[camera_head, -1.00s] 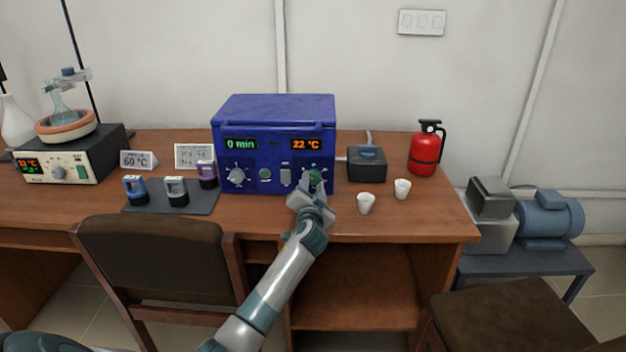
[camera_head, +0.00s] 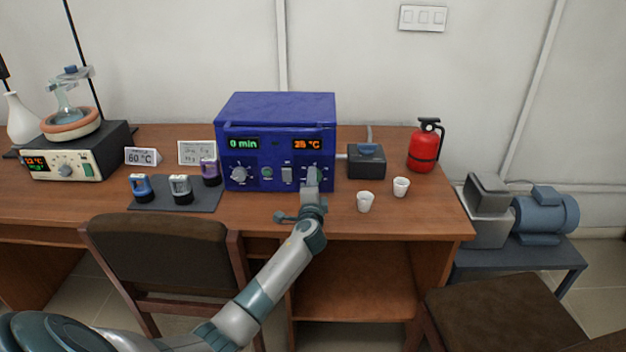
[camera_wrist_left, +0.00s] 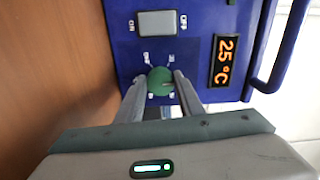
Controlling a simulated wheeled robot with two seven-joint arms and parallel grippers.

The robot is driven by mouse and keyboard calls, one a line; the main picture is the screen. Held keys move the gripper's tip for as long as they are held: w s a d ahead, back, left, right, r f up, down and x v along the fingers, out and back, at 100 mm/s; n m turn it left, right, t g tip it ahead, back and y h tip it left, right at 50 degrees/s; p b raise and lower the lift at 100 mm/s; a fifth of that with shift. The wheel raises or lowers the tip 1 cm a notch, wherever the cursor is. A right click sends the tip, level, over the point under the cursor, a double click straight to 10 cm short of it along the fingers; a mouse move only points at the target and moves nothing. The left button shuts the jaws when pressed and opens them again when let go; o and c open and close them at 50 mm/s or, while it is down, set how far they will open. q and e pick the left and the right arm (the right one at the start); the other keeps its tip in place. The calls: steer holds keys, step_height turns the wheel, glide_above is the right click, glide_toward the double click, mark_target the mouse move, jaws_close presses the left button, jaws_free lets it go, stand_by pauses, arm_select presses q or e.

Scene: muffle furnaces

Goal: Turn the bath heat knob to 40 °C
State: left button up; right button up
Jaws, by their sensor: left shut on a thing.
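The blue heating box (camera_head: 277,125) stands on the wooden desk. Its left display shows 0 min and its right display (camera_head: 307,144) shows an orange reading, 25 °C in the left wrist view (camera_wrist_left: 226,62). My left gripper (camera_head: 313,186) is at the lower right of the box's front. In the left wrist view its two fingers are shut on a round green knob (camera_wrist_left: 160,79), one on each side. White marks surround the knob on the panel. In the head view the gripper hides most of this knob. My right gripper is not in view.
White cups (camera_head: 365,202), a dark small box (camera_head: 366,162) and a red extinguisher (camera_head: 424,147) stand right. A rotary evaporator (camera_head: 75,160) and a 60 °C sign (camera_head: 142,156) stand left.

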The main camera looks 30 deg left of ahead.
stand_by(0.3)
arm_select(q)
steer(key=o, duration=1.1)
steer(key=shift+d, duration=0.1)
steer(key=v, duration=1.7)
steer(key=shift+s+b, duration=0.2)
steer(key=shift+b, duration=0.15)
